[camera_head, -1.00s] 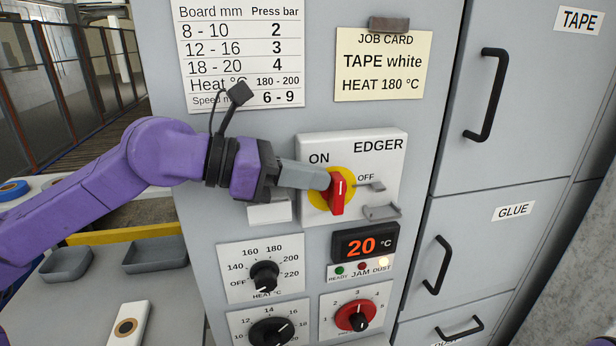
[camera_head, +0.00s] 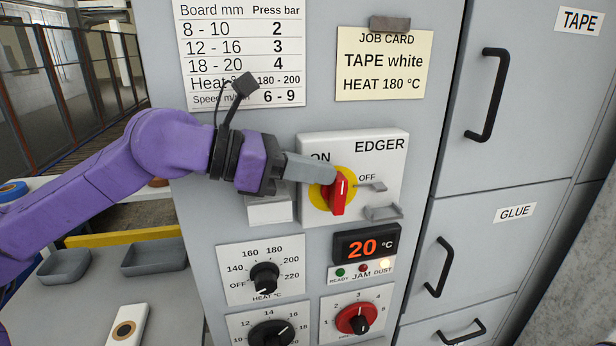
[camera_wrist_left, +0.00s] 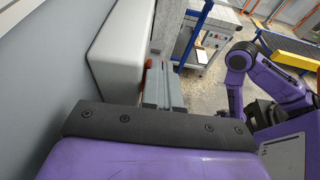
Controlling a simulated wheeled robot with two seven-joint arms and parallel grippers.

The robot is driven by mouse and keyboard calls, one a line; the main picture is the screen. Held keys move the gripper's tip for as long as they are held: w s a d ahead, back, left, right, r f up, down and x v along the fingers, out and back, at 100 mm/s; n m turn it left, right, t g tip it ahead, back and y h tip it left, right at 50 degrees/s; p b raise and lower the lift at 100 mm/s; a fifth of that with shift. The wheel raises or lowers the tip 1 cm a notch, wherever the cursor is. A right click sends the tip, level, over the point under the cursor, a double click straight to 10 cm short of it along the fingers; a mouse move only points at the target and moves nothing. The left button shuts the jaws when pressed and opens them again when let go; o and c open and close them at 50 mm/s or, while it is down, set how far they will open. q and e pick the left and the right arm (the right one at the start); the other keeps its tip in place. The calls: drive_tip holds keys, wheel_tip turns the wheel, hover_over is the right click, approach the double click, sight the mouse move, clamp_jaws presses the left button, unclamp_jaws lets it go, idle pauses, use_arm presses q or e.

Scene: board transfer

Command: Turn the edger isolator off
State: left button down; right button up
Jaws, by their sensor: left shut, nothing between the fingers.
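The edger isolator is a white box (camera_head: 382,160) marked ON at its upper left and OFF at its right. Its red handle (camera_head: 339,200) on a yellow disc stands near upright, its white mark at the top. My left gripper (camera_head: 332,173) is shut and empty, its fingertips at the upper left of the handle; I cannot tell if they touch it. It covers part of the disc and the ON label. In the left wrist view the fingers (camera_wrist_left: 163,86) lie beside the box (camera_wrist_left: 122,50), with a red edge of the handle (camera_wrist_left: 148,70) showing. My right gripper is not clearly visible.
A grey hasp (camera_head: 382,212) sticks out at the box's lower right. Below are a temperature display (camera_head: 365,244), a heat knob (camera_head: 265,277) and a red dial (camera_head: 356,318). Cabinet handles (camera_head: 487,95) stand to the right. Grey trays (camera_head: 155,257) lie on the left bench.

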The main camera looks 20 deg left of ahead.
sight(335, 161)
use_arm(q)
drive_tip(key=shift+d+r, duration=0.1)
drive_tip(key=shift+r, duration=0.05)
drive_tip(key=shift+w+d+r+g+y, duration=0.25)
drive_tip(key=shift+w+d+y, duration=0.15)
drive_tip(key=shift+d, duration=0.15)
drive_tip(key=shift+w+d+r+g+y, duration=0.15)
drive_tip(key=shift+w+d+g+y, duration=0.15)
drive_tip(key=shift+d, duration=0.2)
drive_tip(key=shift+w+d, duration=0.1)
idle(0.4)
